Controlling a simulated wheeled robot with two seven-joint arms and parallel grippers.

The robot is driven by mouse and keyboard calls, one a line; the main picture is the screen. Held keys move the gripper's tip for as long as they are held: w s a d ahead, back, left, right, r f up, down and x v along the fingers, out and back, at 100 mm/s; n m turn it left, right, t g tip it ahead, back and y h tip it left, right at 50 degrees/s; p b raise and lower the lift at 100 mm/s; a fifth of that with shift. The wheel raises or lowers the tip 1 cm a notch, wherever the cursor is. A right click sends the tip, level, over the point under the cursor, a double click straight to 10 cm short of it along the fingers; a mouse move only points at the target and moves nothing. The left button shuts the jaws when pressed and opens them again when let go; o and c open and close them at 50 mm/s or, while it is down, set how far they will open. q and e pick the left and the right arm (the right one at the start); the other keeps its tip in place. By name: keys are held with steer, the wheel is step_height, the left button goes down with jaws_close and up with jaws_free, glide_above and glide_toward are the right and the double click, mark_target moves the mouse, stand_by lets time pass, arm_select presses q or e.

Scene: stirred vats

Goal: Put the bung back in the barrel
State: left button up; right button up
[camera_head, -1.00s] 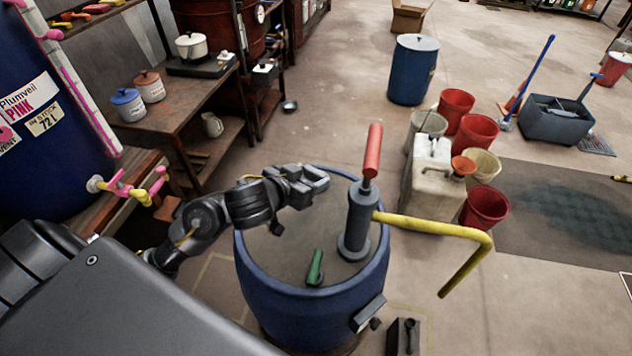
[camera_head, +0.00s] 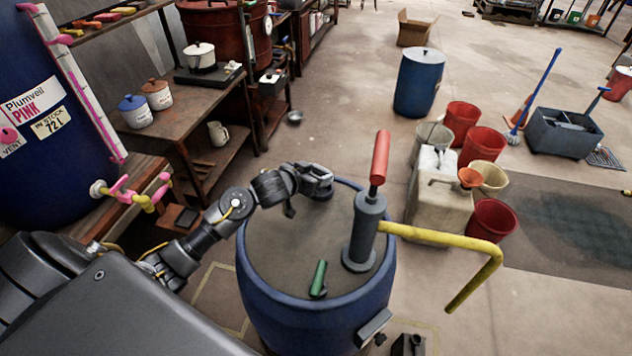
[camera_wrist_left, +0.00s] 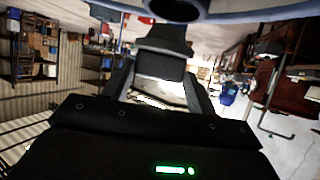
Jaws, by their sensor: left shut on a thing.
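The barrel (camera_head: 280,300) is blue with a flat grey-brown top and stands in front of me. A grey pump (camera_head: 365,235) with a red handle and a yellow spout stands upright at the right of its top. A short green piece (camera_head: 318,278) stands tilted near the front of the top. My left gripper (camera_head: 322,184) is above the far part of the top, left of the pump. In the left wrist view it is shut on a dark grey block (camera_wrist_left: 163,52), which looks like the bung. The head view does not show this piece clearly. My right gripper is out of view.
A white container (camera_head: 440,195) and several red buckets (camera_head: 492,222) stand right of the barrel. A wooden bench (camera_head: 185,120) with pots and a large blue vat (camera_head: 50,130) are at the left.

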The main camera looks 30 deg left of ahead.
arm_select(q)
steer(key=f, duration=0.3)
steer(key=shift+w+a+f, duration=0.1)
steer(key=shift+w+f, duration=0.1)
steer(key=shift+f, duration=0.05)
steer(key=shift+f, duration=0.3)
steer(key=o, duration=1)
steer(key=shift+r, duration=0.15)
